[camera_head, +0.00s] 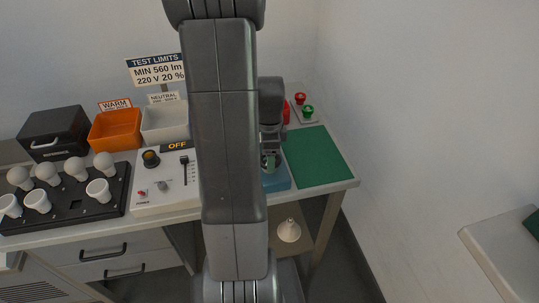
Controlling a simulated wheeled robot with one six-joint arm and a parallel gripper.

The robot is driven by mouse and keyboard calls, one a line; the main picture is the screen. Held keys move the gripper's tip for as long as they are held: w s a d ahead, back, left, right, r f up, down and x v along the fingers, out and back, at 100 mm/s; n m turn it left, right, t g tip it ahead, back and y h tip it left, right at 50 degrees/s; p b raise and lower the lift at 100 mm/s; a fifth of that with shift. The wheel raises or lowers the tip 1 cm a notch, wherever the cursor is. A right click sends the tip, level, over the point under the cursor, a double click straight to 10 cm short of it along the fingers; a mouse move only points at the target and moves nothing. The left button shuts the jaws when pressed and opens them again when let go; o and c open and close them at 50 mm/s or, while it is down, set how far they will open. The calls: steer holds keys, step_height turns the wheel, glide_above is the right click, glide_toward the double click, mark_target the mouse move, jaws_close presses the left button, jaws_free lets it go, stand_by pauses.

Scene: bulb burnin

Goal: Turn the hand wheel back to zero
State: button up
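No hand wheel can be made out for certain; my arm hides the middle of the bench. A white control panel (160,205) has a round black knob with a yellowish rim (150,158), a black slider (184,170) and a small red switch (142,194). A sign above it reads OFF (177,146). My gripper (270,160) points down over a blue block-like base (277,180), just right of my arm. The fingers are small and partly hidden, so their opening and any contact are unclear.
A black rack (75,211) with several white bulbs and sockets is at left. Behind are a black box (55,133), an orange bin (116,129) and a white bin (163,122). A green mat (318,157) lies clear at right, with red and green buttons (304,106) behind it.

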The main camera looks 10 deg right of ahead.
steer(key=n, duration=0.4)
steer(key=shift+n, duration=0.4)
steer(key=n+b, duration=0.1)
steer(key=n, duration=0.9)
steer(key=shift+n, duration=0.4)
steer(key=n, duration=0.5)
steer(key=shift+b, duration=0.3)
steer(key=n, duration=1)
steer(key=shift+w, duration=0.1)
steer(key=n, duration=1)
steer(key=shift+n, duration=0.4)
